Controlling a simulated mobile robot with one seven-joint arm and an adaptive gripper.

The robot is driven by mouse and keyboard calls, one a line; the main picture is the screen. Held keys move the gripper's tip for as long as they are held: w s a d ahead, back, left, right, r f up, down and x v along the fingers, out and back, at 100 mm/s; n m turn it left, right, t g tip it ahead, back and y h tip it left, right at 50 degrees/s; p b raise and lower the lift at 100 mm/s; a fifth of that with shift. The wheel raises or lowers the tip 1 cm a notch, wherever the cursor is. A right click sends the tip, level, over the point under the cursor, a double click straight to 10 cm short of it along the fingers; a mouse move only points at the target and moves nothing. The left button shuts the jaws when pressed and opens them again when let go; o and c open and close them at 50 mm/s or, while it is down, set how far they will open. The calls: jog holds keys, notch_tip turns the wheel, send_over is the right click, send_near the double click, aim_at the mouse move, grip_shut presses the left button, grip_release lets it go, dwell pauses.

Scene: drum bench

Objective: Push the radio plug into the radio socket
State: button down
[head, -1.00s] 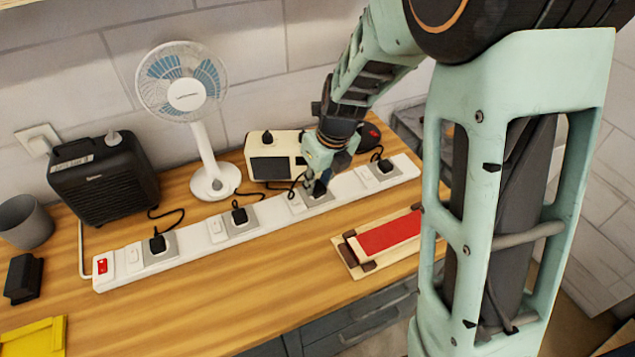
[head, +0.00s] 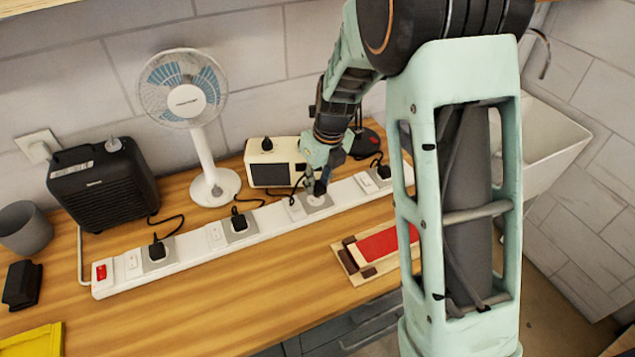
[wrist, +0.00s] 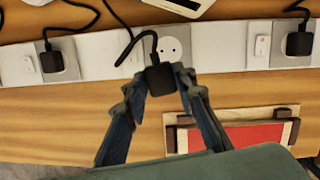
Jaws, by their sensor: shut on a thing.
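My gripper (wrist: 160,80) is shut on the black radio plug (wrist: 160,77), which sits between its fingertips in the wrist view. The radio socket (wrist: 172,46) is a pale round face with two holes in a grey square on the white power strip. It is empty; the plug is apart from it in that picture, just below it and slightly left. The plug's height above the strip is hard to tell. In the head view my gripper (head: 317,178) is over the strip at the radio socket (head: 318,202). The cream radio (head: 269,176) stands behind the strip.
Black plugs sit in the other sockets of the power strip (head: 199,237). A fan (head: 215,186), a black heater-like box (head: 103,183) and a grey cup (head: 25,228) stand at left. A red-topped wooden piece (head: 376,246) lies in front. The plug's cord (wrist: 124,38) loops left of the socket.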

aim_at(316, 186)
jog(key=shift+w+f, duration=0.4)
jog(key=shift+w, duration=0.3)
jog(key=shift+w+f, duration=0.35)
jog(key=shift+w, duration=0.35)
jog(key=shift+w+a+f+m+h, duration=0.1)
jog(key=shift+w+f+m+h, duration=0.1)
jog(key=shift+m, duration=0.3)
jog(key=shift+w+a+f+m+h, duration=0.1)
jog(key=shift+w+m, duration=0.05)
jog(key=shift+m, duration=0.35)
jog(key=shift+f, duration=0.1)
jog(key=shift+f+b, duration=0.9)
jog(key=shift+f, duration=0.6)
jog(key=shift+f, duration=0.8)
dwell(1.0)
jog(key=c, duration=1.5)
grip_release()
